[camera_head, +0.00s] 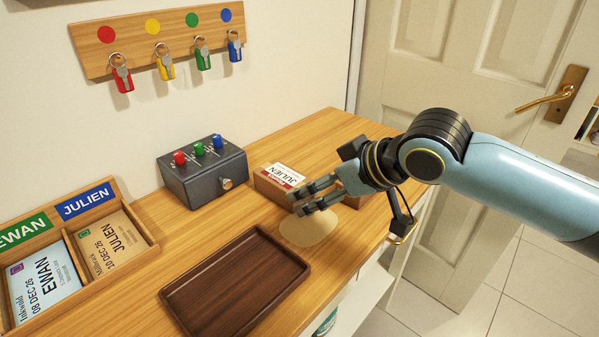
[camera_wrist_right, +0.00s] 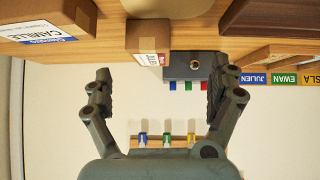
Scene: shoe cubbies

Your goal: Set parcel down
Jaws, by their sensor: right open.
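A brown cardboard parcel (camera_head: 264,186) with a white and red label reading JULIEN rests on the wooden counter, between the dark control box and my gripper. It also shows in the right wrist view (camera_wrist_right: 147,37), beyond the fingertips. My right gripper (camera_head: 303,199) is open, with its fingers over the counter just in front of the parcel and partly hiding it. In the wrist view the spread fingers (camera_wrist_right: 160,88) have nothing between them. A round beige mat (camera_head: 308,230) lies flat below the fingers. My left gripper is not in view.
A dark wooden tray (camera_head: 235,285) lies empty at the counter's front. A control box (camera_head: 205,172) with coloured knobs stands at the back. A letter rack (camera_head: 146,229) is at the left, a key rack (camera_head: 158,40) above. A box labelled CAMILLE (camera_wrist_right: 40,16) shows in the wrist view.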

